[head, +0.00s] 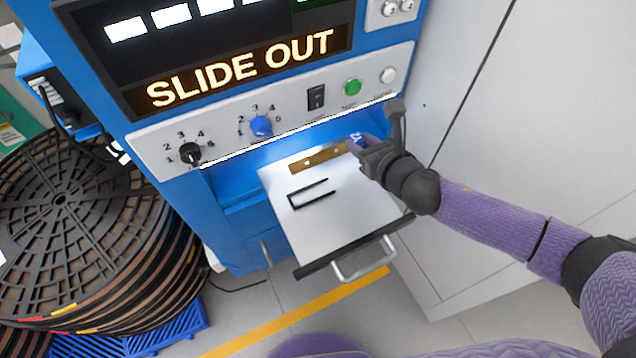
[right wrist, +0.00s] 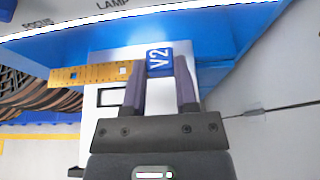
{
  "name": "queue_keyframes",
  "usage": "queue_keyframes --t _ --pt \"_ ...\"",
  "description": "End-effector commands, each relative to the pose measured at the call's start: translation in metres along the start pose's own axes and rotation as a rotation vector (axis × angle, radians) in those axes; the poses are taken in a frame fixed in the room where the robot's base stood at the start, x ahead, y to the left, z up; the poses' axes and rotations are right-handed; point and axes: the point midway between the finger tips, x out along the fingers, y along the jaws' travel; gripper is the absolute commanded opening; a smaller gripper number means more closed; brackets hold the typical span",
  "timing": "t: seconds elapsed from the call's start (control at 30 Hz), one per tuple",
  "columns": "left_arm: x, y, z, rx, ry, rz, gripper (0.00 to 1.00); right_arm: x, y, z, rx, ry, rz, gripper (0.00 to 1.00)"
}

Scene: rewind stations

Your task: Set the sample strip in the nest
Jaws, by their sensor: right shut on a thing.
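The sample strip (head: 318,158) is a flat brownish-gold piece with small holes and a blue end label. My right gripper (head: 357,147) is shut on that label end, which reads "V2" in the right wrist view (right wrist: 158,60). The strip's golden length (right wrist: 92,74) points left from the fingers. The nest (head: 312,194) is a black-edged slot on the white slide-out tray (head: 353,213). The strip is over the tray's back part, behind the nest and apart from it in the picture. I cannot tell its height above the tray. My left gripper is not in view.
The blue machine (head: 235,225) has a screen (head: 240,68) reading "SLIDE OUT" above a knob panel (head: 222,142). The tray has a front handle (head: 363,262). Stacked black reels (head: 70,215) stand at left on a blue pallet (head: 180,320). A pale cabinet wall (head: 540,120) is at right.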

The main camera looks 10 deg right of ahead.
Motion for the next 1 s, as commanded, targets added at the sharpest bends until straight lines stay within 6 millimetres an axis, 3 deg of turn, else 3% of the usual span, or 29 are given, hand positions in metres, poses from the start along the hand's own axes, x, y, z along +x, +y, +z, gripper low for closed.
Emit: queue_keyframes --t 0.03,0.23,0.4,0.6,0.93,0.97,1.0 --pt "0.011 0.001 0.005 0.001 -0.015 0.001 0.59 0.005 0.0 -0.013 0.002 0.003 0.0 0.0" --pt "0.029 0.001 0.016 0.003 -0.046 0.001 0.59 0.014 0.001 -0.036 0.002 0.003 0.001 0.0" --pt "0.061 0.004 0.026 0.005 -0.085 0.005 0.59 0.031 0.001 -0.079 0.004 0.007 0.0 0.0" --pt "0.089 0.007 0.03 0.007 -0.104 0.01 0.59 0.046 0.001 -0.114 0.003 0.005 0.0 0.0" --pt "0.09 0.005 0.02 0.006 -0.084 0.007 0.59 0.046 0.0 -0.114 0.001 -0.001 -0.001 0.0" --pt "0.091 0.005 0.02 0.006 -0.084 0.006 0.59 0.047 0.0 -0.114 0.0 -0.001 -0.001 0.39" --pt "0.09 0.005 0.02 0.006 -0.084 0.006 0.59 0.046 0.0 -0.113 0.0 -0.001 -0.001 0.47"
